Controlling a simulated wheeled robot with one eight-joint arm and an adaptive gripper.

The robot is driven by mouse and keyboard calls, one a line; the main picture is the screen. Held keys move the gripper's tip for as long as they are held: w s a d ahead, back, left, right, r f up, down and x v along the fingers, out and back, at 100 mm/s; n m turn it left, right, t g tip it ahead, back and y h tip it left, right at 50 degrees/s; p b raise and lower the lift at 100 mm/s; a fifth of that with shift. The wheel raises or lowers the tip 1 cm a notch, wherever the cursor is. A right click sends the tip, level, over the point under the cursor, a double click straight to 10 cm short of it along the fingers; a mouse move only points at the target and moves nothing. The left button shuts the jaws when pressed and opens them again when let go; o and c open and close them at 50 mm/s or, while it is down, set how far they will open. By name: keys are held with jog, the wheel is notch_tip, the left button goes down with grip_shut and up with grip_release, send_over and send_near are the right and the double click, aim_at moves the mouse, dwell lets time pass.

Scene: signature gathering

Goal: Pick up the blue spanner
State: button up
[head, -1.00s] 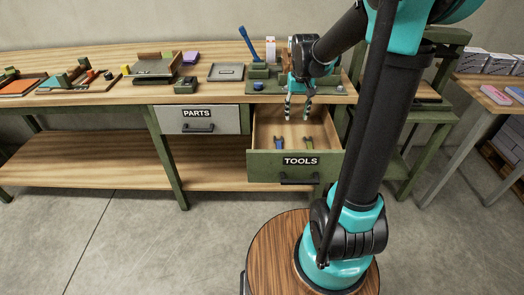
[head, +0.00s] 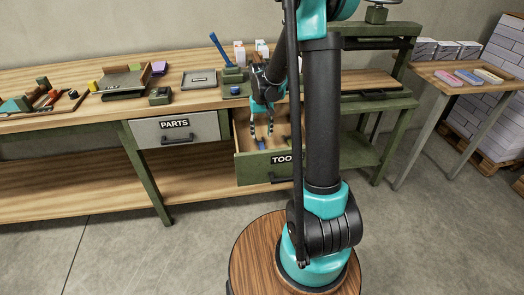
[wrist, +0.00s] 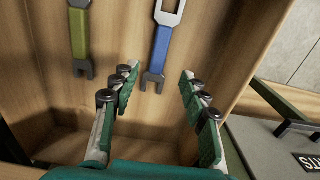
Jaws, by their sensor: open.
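The blue spanner (wrist: 158,50) lies on the wooden floor of the open TOOLS drawer, its forked end pointing toward my gripper in the wrist view. In the head view a small part of the blue spanner (head: 260,144) shows just below my fingertips. My gripper (wrist: 157,74) is open and empty, with its fingers spread to either side of the blue spanner's near end as seen from the wrist. In the head view my gripper (head: 261,131) reaches down into the drawer. I cannot tell its exact height above the spanner.
A green spanner (wrist: 79,40) lies left of the blue one in the wrist view. The TOOLS drawer front (head: 251,170) and side walls surround the gripper. The PARTS drawer (head: 175,130) is beside it, under the workbench (head: 60,122). A side table (head: 450,76) stands at right.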

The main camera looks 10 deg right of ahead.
aim_at(262, 147)
jog(key=shift+s+f, duration=0.1)
jog(key=shift+f, duration=3.55)
jog(key=shift+c, duration=0.3)
grip_shut()
